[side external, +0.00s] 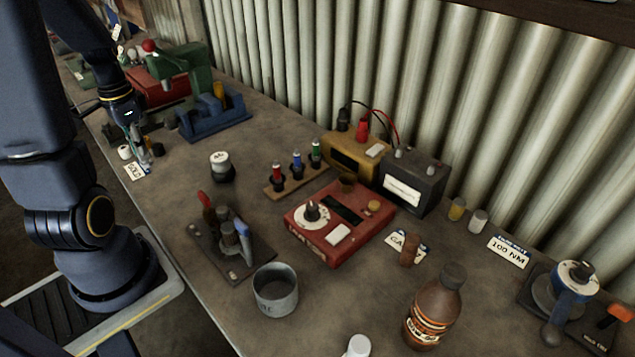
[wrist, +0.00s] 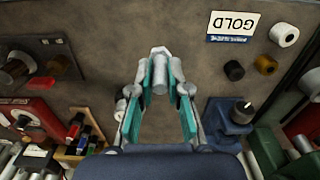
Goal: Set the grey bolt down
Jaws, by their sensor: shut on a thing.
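The grey bolt (wrist: 159,75) is between the fingertips of my gripper (wrist: 160,85) in the wrist view, with its head toward the top of the picture. The teal-padded fingers are shut on it. In the side view my gripper (side external: 133,133) is at the far left end of the bench, close to a white card marked GOLD (side external: 135,171). The bolt is too small to make out there. I cannot tell how high the bolt is above the bench.
In the wrist view a white spool (wrist: 284,34), a black spool (wrist: 234,70) and an amber spool (wrist: 266,65) are near the GOLD card. A blue vise-like tool (side external: 215,115) is right of my gripper. Bare bench (side external: 180,185) lies in front of it.

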